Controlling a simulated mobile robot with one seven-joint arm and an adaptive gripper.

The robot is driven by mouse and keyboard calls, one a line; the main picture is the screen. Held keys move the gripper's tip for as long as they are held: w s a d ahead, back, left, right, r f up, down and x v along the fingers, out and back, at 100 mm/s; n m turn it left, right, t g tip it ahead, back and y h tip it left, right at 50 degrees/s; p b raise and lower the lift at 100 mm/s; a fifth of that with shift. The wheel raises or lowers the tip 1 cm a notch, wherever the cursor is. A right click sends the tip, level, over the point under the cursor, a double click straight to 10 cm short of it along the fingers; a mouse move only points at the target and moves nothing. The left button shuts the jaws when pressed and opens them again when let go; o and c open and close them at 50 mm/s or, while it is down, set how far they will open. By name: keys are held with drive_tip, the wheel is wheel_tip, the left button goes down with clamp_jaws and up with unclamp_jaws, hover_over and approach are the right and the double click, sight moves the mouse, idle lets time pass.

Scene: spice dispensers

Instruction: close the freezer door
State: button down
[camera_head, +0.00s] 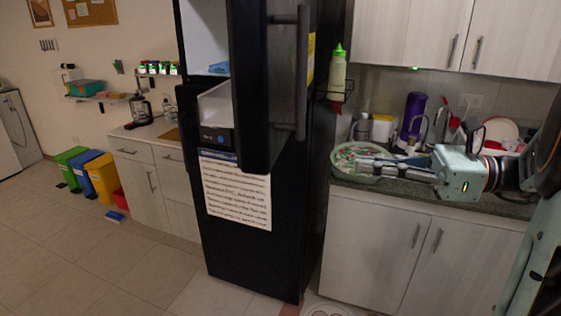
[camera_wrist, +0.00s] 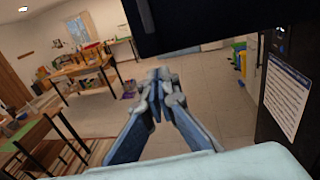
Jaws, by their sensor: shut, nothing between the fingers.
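The freezer door (camera_head: 268,90) is the black upper door of the tall black fridge (camera_head: 262,255) in the head view. It stands open, swung out toward me, with a long dark vertical handle (camera_head: 302,75) on its right part. The white interior (camera_head: 206,40) shows to its left. My gripper (camera_head: 365,165) is to the right of the fridge, above the counter, pointing left, with its fingers shut and empty. In the wrist view the shut fingers (camera_wrist: 160,78) are just below a dark panel (camera_wrist: 215,18), which looks like the open door's lower part. I see no contact.
A green-capped bottle (camera_head: 337,75) sits in a rack on the fridge's side.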

drive_tip(key=p, duration=0.2)
approach(276, 152)
drive_tip(key=x, duration=0.6)
drive_tip(key=shift+a, duration=0.4)
